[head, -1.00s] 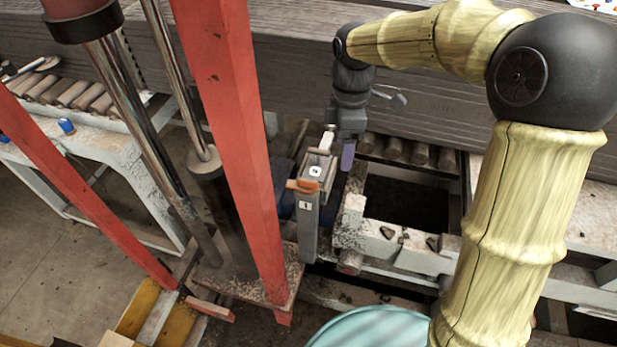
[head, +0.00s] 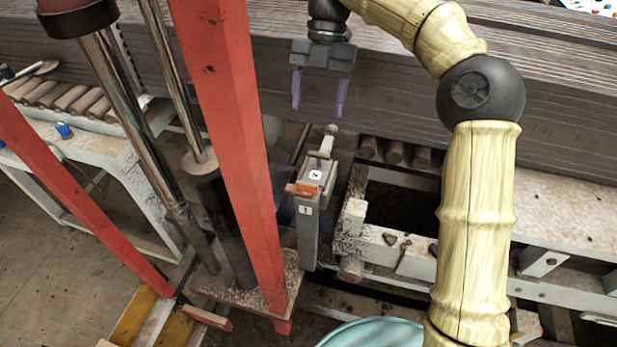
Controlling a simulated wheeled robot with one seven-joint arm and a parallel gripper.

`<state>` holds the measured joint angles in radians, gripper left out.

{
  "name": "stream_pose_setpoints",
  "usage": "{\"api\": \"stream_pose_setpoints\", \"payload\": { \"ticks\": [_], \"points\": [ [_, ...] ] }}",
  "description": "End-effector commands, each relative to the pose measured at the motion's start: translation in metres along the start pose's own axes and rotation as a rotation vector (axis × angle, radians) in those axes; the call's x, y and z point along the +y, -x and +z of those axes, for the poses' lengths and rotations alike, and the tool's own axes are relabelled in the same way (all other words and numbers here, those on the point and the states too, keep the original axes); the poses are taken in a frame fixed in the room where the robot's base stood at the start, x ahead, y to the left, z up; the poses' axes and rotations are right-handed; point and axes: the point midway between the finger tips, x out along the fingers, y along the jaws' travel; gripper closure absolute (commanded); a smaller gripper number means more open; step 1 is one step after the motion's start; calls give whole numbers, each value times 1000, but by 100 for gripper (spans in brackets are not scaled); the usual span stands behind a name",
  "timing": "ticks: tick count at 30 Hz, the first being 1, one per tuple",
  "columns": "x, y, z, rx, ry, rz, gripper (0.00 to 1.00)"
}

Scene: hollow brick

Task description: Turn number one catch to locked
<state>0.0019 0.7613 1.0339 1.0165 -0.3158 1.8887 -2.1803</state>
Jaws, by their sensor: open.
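The number one catch (head: 313,178) sits on top of a grey post (head: 307,235) that bears a white label with a 1. It has a grey body with a small white marked tag, an orange piece (head: 301,189) at its near end and a pale lever (head: 328,140) at its far end. My gripper (head: 318,106) is above and beyond the catch, apart from it. Its two purple fingers point down, spread apart with nothing between them. I cannot tell from this view whether the catch is locked.
A red upright (head: 235,130) stands close left of the catch, with a metal cylinder (head: 215,200) behind it. Stacked grey beams (head: 420,110) run across the back. A pale frame with rollers (head: 400,255) lies to the right. A teal round thing (head: 375,333) is at the bottom.

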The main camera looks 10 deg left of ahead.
Motion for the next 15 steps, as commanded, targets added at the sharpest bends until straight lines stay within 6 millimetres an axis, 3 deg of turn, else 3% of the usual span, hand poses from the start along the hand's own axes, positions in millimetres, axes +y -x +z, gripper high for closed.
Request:
{"api": "stream_pose_setpoints", "payload": {
  "ticks": [5,15],
  "points": [
    [0,-9,0,1,-1,-2,35],
    [-1,-49,0,1,-2,-3,35]
  ]
}}
